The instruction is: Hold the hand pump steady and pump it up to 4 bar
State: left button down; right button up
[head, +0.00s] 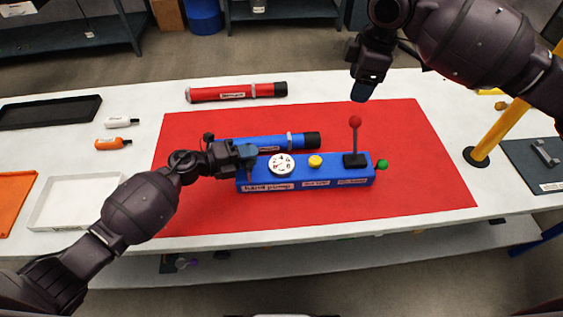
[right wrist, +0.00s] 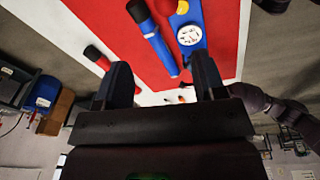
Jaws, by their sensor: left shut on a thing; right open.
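The blue hand pump (head: 310,178) stands on the red mat (head: 430,170). It has a white round gauge (head: 281,164), a yellow knob (head: 315,161), a lever with a red ball (head: 355,122) standing nearly upright at its right end, and a green knob (head: 382,165) beyond. My left gripper (head: 246,152) is shut on the pump's left end. My right gripper (head: 366,82) is open and empty, above and behind the lever, apart from it. The gauge also shows in the right wrist view (right wrist: 190,35), but its reading is too small to tell.
A blue tube (head: 265,143) lies behind the pump, a red tube (head: 235,92) farther back. A yellow post (head: 498,130) stands right of the mat. A white tray (head: 75,205), two small bottles and a black tray (head: 45,113) are at the left. The mat's right side is clear.

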aim_at(359, 117)
jog(key=shift+s+d+f+n+g, duration=0.15)
jog(key=shift+d+f+n+g, duration=0.15)
jog(key=shift+d+f+n, duration=0.2)
jog(key=shift+s+d+f+n+h, duration=0.15)
jog(key=shift+d+n+h, duration=0.1)
jog(key=shift+n+h, duration=0.2)
jog(key=shift+f+n, duration=0.1)
jog(key=shift+n, duration=0.15)
jog(key=shift+a+f, duration=0.15)
jog(key=shift+f, duration=4.7)
jog(key=c, duration=1)
jog(key=shift+s+f, duration=0.1)
jog(key=shift+f, duration=0.15)
